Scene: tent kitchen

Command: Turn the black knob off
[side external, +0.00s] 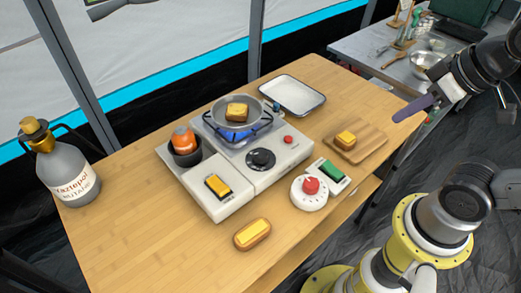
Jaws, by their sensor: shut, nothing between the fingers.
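The black knob (260,160) sits on the front of a white portable stove (225,199), in the middle of the wooden table. A blue glow (235,134) shows under the pan (253,112) on the burner. My gripper (409,113) is at the right, above the table's right edge. It is shut and empty, well apart from the knob. The knob is in clear view, but its pointer is too small to read.
A red-topped white dial (310,190) and a green switch (333,170) stand right of the stove. A cutting board (371,151) with bread lies nearer my gripper. A gas bottle (70,177) stands left. A white tray (309,99) lies behind. The table's front left is clear.

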